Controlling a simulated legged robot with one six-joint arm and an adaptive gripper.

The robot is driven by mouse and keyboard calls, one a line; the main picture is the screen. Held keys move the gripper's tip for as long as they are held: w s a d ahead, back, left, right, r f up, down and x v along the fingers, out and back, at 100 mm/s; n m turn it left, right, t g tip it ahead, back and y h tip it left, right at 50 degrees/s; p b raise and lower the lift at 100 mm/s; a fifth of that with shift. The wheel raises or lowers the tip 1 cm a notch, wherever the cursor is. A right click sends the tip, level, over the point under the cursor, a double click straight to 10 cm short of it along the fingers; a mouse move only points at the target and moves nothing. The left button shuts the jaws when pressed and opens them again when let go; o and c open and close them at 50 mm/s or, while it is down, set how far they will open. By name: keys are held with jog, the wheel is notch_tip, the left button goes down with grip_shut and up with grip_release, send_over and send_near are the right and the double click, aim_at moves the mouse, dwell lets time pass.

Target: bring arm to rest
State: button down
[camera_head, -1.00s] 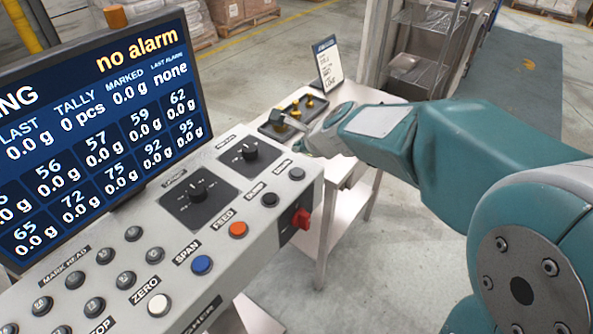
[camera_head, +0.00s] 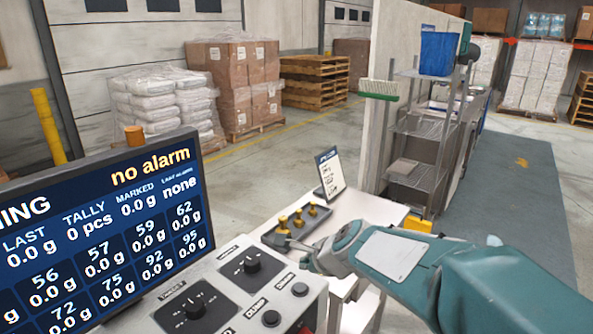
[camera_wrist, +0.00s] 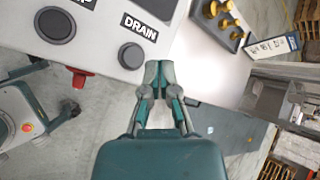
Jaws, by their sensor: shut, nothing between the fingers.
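My teal arm reaches in from the lower right in the head view. My gripper (camera_head: 308,254) is at its far end, just right of the control panel (camera_head: 228,287) and near the small white table (camera_head: 367,211). In the wrist view my gripper (camera_wrist: 159,88) shows with its two fingertips together and nothing between them. It appears beside the panel edge with the DRAIN button (camera_wrist: 131,56), apart from it as far as I can tell.
A dark tray (camera_head: 282,241) with several yellow-topped weights and a sign card (camera_head: 330,174) stand on the table. A red knob (camera_wrist: 82,79) juts from the panel's side. A monitor (camera_head: 105,225) stands at left.

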jog(key=s+d+n+h, duration=0.1)
jog(key=s+d+n, duration=0.3)
jog(key=s+n, duration=0.2)
jog(key=s+d+r+n+g+h, duration=0.1)
jog(key=s+d+n+h, duration=0.1)
jog(key=s+d+n, duration=0.3)
jog(key=s+d+r+n+h, duration=0.1)
jog(key=s+d+n+h, duration=0.1)
jog(key=s+d+n, duration=0.2)
jog(key=s+n, duration=0.3)
jog(key=s, duration=0.5)
jog(key=shift+s+d+g, duration=0.2)
jog(key=shift+s+g, duration=0.05)
jog(key=shift+g, duration=0.15)
jog(key=shift+a+n, duration=0.1)
jog(key=shift+n, duration=0.2)
